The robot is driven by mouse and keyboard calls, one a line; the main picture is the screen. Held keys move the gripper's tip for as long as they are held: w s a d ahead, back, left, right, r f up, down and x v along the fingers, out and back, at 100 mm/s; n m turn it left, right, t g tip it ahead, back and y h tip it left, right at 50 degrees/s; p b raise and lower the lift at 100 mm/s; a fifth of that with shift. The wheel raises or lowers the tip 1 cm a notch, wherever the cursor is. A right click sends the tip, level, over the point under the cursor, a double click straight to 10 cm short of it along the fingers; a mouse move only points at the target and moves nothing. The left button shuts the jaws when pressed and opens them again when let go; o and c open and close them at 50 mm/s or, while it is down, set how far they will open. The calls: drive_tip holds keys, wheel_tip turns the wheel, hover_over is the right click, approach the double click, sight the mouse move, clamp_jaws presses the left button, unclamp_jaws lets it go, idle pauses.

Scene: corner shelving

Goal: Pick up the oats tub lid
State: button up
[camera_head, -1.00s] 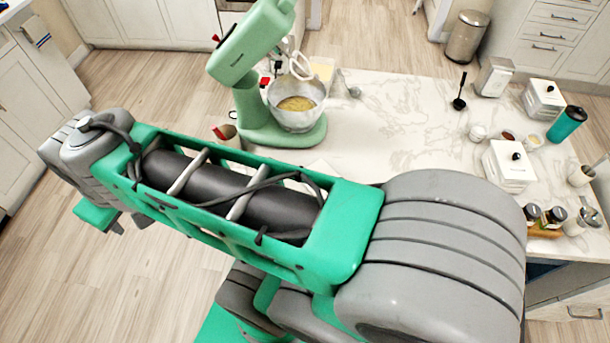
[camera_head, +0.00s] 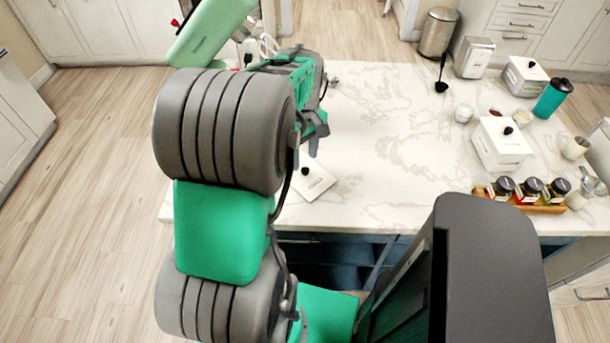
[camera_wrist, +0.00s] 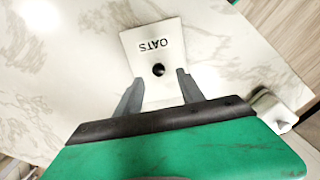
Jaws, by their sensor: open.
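The oats tub lid (camera_head: 313,184) is a flat white square with a small black knob. It lies on the marble counter near its front edge, just below my gripper in the head view. In the wrist view the lid (camera_wrist: 153,42) shows the word OATS upside down, and its knob sits between the fingertips in the picture. My gripper (camera_wrist: 157,83) is open and empty, with its fingers pointing toward the lid. In the head view my gripper (camera_head: 314,140) is above the counter, behind the lid. The exact gap to the lid is hard to tell.
A green stand mixer (camera_head: 213,32) stands at the back left, partly hidden by my arm. A white canister (camera_head: 501,144) and a wooden spice rack (camera_head: 525,203) stand at the right. The middle of the marble counter (camera_head: 400,130) is clear.

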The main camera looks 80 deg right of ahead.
sight(305, 169)
wheel_tip(305, 169, down, 4)
drive_tip(key=shift+s+f, duration=0.15)
drive_tip(key=shift+f, duration=0.05)
drive_tip(key=shift+c, duration=0.3)
clamp_jaws()
